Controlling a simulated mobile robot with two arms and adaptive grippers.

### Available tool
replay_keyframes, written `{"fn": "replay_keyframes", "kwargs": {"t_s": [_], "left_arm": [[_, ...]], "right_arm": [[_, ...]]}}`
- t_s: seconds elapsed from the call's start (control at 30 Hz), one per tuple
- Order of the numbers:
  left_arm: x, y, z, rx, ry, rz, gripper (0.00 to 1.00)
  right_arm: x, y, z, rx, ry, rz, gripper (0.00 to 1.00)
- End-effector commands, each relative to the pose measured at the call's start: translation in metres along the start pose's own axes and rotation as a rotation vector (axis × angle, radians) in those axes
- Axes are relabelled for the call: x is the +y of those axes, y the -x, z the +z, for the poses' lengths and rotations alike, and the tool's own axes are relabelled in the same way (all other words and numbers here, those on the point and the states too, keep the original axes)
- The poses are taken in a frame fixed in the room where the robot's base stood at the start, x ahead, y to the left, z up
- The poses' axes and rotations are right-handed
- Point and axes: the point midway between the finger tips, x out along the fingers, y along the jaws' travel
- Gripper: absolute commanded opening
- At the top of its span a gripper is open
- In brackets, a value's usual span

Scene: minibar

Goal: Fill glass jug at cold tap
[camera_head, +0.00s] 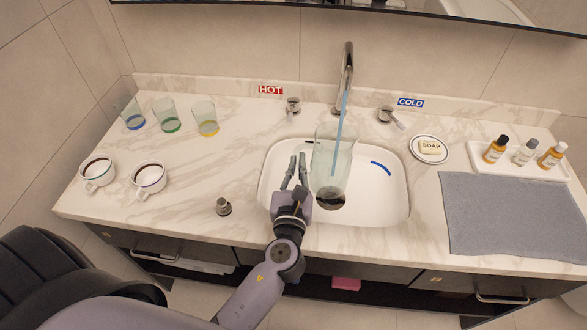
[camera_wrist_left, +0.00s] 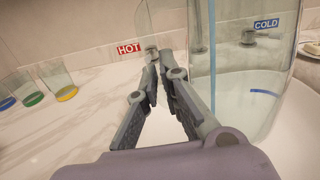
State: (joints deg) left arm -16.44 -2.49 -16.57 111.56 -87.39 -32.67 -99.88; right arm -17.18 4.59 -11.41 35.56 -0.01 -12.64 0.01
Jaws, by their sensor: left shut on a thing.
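The clear glass jug (camera_head: 326,165) stands upright in the sink under the spout (camera_head: 347,70). A light blue stream (camera_head: 341,115) runs from the spout down into the jug; the water level is hard to make out. My left gripper (camera_head: 294,172) is at the jug's left side, shut on it; the gripped part is hard to see. In the left wrist view the fingers (camera_wrist_left: 160,72) are close together beside the jug (camera_wrist_left: 245,85). The cold tap (camera_head: 392,117) is right of the spout, its lever pointing front right. My right gripper is not in view.
The hot tap (camera_head: 292,105) is left of the spout. Three glasses (camera_head: 168,117) and two cups (camera_head: 149,178) stand on the left counter. A soap dish (camera_head: 428,149), a tray with bottles (camera_head: 482,163) and a grey towel (camera_head: 510,220) lie right of the sink (camera_head: 395,205).

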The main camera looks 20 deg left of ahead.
Motion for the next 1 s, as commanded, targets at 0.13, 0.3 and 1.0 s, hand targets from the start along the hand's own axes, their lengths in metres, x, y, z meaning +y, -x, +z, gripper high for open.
{"fn": "replay_keyframes", "kwargs": {"t_s": [0.13, 0.3, 1.0], "left_arm": [[-0.003, -0.015, 0.000, -0.006, 0.003, -0.001, 0.00], [-0.006, -0.034, -0.004, -0.006, 0.002, -0.001, 0.00], [-0.019, -0.114, -0.016, -0.006, 0.002, -0.002, 0.00]], "right_arm": [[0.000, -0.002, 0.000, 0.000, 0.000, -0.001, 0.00], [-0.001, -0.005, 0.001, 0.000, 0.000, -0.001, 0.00], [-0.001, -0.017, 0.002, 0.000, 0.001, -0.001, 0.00]]}}
